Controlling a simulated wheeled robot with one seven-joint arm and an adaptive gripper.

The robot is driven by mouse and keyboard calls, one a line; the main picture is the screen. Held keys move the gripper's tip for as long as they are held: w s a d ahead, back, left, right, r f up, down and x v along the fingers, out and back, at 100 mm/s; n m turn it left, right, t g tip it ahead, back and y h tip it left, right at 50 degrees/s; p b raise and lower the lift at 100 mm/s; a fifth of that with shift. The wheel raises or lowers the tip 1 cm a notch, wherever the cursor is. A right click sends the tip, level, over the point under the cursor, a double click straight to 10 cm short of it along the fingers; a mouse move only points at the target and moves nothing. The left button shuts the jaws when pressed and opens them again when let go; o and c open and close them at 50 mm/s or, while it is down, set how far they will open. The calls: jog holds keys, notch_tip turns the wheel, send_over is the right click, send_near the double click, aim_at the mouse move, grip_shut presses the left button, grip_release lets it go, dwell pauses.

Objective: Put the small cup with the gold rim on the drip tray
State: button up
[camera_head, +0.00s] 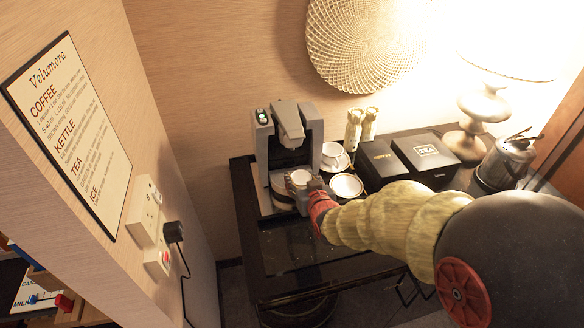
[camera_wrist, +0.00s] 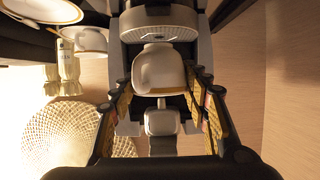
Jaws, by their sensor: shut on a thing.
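The small white cup (camera_head: 300,177) is held at the front of the coffee machine (camera_head: 290,128), under its spout. In the wrist view the cup (camera_wrist: 158,70) sits between the two fingers of my gripper (camera_wrist: 158,92); that view is upside down, and the cup looks upright. My gripper (camera_head: 311,187) is shut on the cup, reaching in from the right. The grey slotted drip tray (camera_wrist: 158,24) lies just beneath the cup's foot. I cannot tell whether foot and tray touch.
A white cup on saucers (camera_head: 334,155) and another white cup or saucer (camera_head: 346,186) stand close right of the machine. Two dark boxes (camera_head: 425,152), a lamp (camera_head: 484,108) and an ice bucket (camera_head: 506,160) are farther right. The dark counter front (camera_head: 290,245) is clear.

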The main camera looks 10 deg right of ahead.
jog(key=w+b, duration=0.1)
jog(key=w, duration=0.9)
jog(key=shift+w, duration=0.1)
jog(key=shift+f+b, duration=0.55)
jog(key=shift+f, duration=1.15)
jog(key=shift+f, duration=0.15)
jog(key=o, duration=1.2)
jog(key=shift+c, duration=0.2)
